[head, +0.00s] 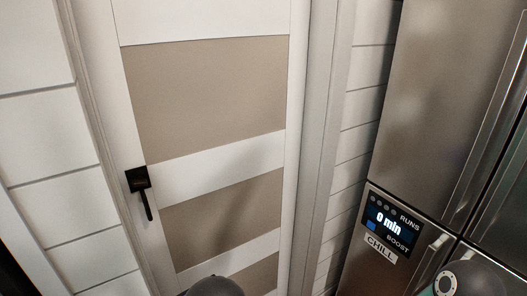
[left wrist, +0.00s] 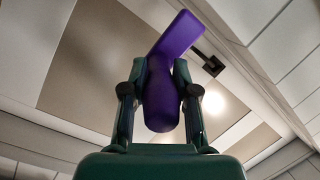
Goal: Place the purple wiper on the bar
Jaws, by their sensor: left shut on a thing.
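The purple wiper (left wrist: 164,100) is between the fingers of my left gripper (left wrist: 160,80) in the left wrist view. The gripper is shut on its thick rounded part. A flatter purple part sticks out past the fingertips, toward the upper right of that picture. The wiper does not show in the head view, and neither gripper's fingers show there. I see no bar in either view.
A door (head: 210,100) with beige panels and a black handle (head: 140,186) fills the head view's middle. A steel fridge (head: 430,90) with a lit display (head: 388,223) stands at the right. White plank wall (head: 40,140) lies left of the door.

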